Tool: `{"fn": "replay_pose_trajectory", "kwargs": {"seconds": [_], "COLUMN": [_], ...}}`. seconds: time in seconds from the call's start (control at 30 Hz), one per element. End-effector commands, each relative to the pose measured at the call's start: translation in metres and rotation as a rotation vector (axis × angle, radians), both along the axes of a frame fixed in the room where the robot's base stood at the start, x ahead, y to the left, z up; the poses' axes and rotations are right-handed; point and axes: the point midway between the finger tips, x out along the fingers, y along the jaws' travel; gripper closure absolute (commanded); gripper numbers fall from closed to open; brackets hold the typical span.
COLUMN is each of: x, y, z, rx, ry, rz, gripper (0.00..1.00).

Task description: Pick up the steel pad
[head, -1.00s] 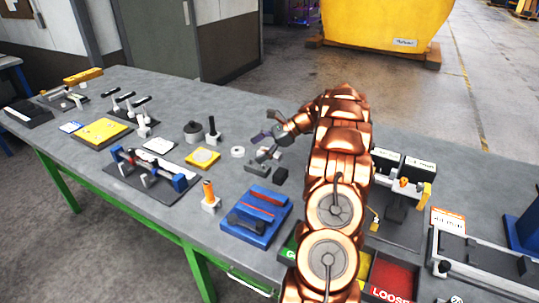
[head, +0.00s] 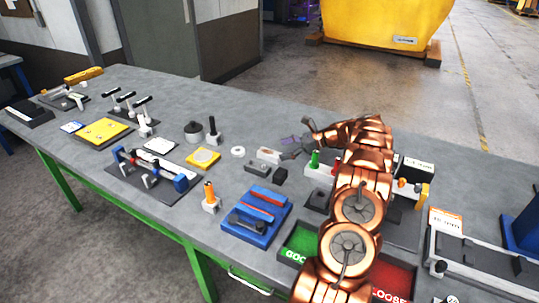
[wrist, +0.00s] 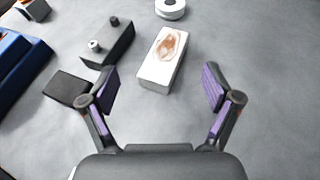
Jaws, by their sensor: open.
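A pale rectangular block with a rusty brown patch on top looks like the steel pad (wrist: 163,58). It lies flat on the grey bench, and in the head view the pad (head: 268,155) sits just left of my gripper (head: 294,150). In the wrist view my gripper (wrist: 160,103) is open and empty, its purple-padded fingers spread wide. The pad is beyond the fingertips, near the middle of the gap between them and apart from both. It is tilted slightly in the picture.
A dark block with two knobs (wrist: 108,46), a plain dark block (wrist: 68,88) and a white ring (wrist: 170,9) lie near the pad. A blue tray (head: 243,236) stands in front. Green (head: 300,240) and red (head: 397,277) bins flank my arm.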

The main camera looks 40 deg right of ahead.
Motion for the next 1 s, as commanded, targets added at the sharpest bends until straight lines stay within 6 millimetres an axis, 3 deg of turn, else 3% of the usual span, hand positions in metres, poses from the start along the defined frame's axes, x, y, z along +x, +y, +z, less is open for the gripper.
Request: {"fn": "replay_pose_trajectory", "kwargs": {"seconds": [0.6,0.97,1.0], "x": [0.035,0.038,0.038], "y": [0.024,0.025,0.025], "z": [-0.019,-0.021,-0.021], "rx": [0.001,0.001,0.001], "ry": [0.001,-0.001,-0.001], "rz": [0.003,0.001,0.001], "gripper": [0.11,0.11,0.16]}}
